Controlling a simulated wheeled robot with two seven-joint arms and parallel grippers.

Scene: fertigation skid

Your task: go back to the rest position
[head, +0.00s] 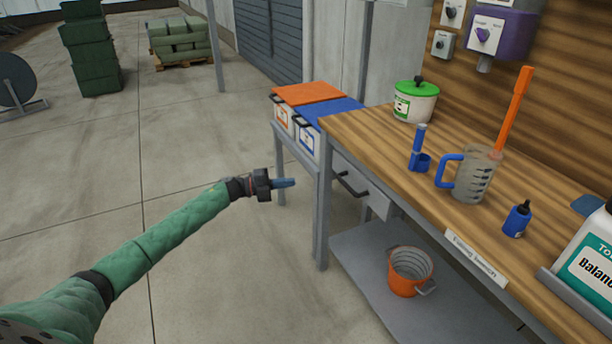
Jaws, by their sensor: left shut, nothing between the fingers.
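My left gripper (283,183) is at the end of my green-sleeved left arm, which reaches in from the lower left. My right gripper is not in view.
On the bench stand a green-lidded pot (415,102), a measuring jug (471,176) with an orange-handled tool, a blue holder (420,150) and a small blue bottle (517,219). An orange bucket (404,278) sits on the lower shelf.

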